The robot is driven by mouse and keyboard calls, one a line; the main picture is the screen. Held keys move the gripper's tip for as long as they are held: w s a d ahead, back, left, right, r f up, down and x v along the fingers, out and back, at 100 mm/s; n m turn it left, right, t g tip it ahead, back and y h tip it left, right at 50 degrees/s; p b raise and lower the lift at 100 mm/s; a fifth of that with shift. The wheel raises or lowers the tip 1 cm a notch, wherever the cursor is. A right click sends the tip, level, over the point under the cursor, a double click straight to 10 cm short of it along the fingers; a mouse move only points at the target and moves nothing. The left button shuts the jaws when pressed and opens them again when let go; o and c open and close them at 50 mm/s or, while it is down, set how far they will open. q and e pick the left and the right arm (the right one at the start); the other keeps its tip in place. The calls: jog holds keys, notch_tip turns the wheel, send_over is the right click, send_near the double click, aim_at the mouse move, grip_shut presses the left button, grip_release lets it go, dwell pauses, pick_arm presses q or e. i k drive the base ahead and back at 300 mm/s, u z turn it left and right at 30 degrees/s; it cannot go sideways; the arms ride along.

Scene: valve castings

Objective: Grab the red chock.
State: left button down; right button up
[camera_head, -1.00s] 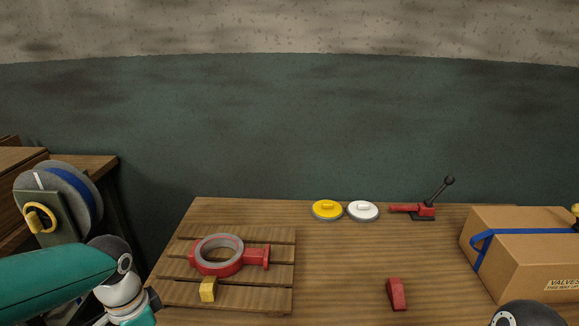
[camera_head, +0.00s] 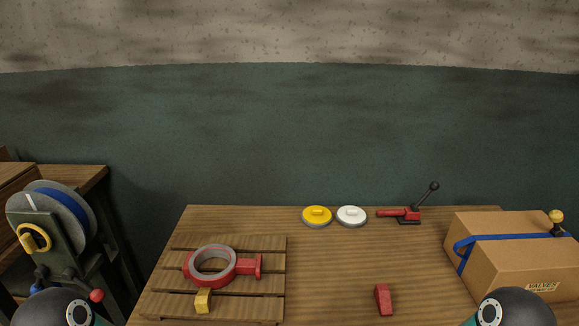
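The red chock (camera_head: 383,299) is a small wedge-shaped block lying on the bare wood near the front of the table (camera_head: 330,270), right of the pallet. Nothing touches it. Neither of my grippers shows in the view. Only a rounded dark joint of mine shows at the bottom left, and another at the bottom right.
A slatted pallet (camera_head: 260,298) holds a red valve casting (camera_head: 247,266) and a yellow chock (camera_head: 203,301). Yellow (camera_head: 317,216) and white (camera_head: 351,216) discs and a red lever tool (camera_head: 402,214) stand at the back. A cardboard box (camera_head: 489,268) fills the right. A reel (camera_head: 75,220) stands left.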

aim_at(382, 294)
jog(key=z, duration=1.8)
jog(key=i, duration=0.1)
jog(key=u, duration=2.9)
jog(key=k, duration=1.1)
jog(key=z, duration=0.65)
jog(key=i, duration=1)
jog(key=z, duration=0.05)
